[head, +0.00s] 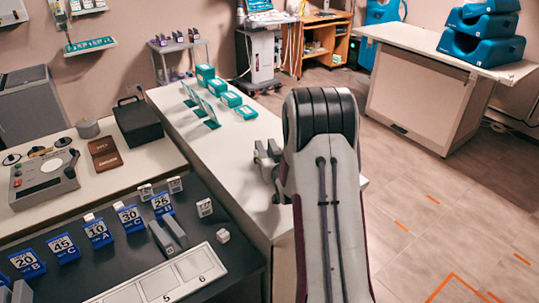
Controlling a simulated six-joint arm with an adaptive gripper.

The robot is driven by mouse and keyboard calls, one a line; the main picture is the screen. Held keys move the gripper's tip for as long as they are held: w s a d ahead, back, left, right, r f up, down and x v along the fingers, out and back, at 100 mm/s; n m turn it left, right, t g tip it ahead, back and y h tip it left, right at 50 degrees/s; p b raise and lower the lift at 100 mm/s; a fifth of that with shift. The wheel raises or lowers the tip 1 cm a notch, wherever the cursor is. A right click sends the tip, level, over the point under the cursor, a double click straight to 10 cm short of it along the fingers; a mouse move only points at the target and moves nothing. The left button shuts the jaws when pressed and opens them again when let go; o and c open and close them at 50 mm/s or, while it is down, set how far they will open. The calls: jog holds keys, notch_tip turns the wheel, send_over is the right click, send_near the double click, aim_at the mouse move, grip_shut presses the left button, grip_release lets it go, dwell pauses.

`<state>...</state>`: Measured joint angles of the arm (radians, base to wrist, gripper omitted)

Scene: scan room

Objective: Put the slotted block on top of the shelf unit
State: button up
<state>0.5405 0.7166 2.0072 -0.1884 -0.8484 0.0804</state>
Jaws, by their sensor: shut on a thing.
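My gripper (268,160) shows only in part, at the left side of my arm, over the near part of the long white counter. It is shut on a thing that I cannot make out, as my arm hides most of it. A grey block with a long groove (167,236) lies on the black table among numbered pieces; I cannot tell whether it is the slotted block. A wooden open shelf unit (325,36) stands at the back wall, with small things on its top. It is far from my gripper.
The white counter (228,145) bears several teal-and-white boxes at its far end. The black table (115,265) holds blue number cards and a white numbered strip. A white table (425,42) with blue blocks stands at the right. The floor (420,190) between is clear.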

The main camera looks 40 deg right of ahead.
jog(key=o, duration=1.6)
jog(key=shift+f, duration=0.1)
jog(key=shift+o, duration=0.2)
jog(key=shift+r, duration=0.2)
jog(key=shift+s+a, duration=0.1)
jog(key=shift+s, duration=0.15)
jog(key=shift+v, duration=5.75)
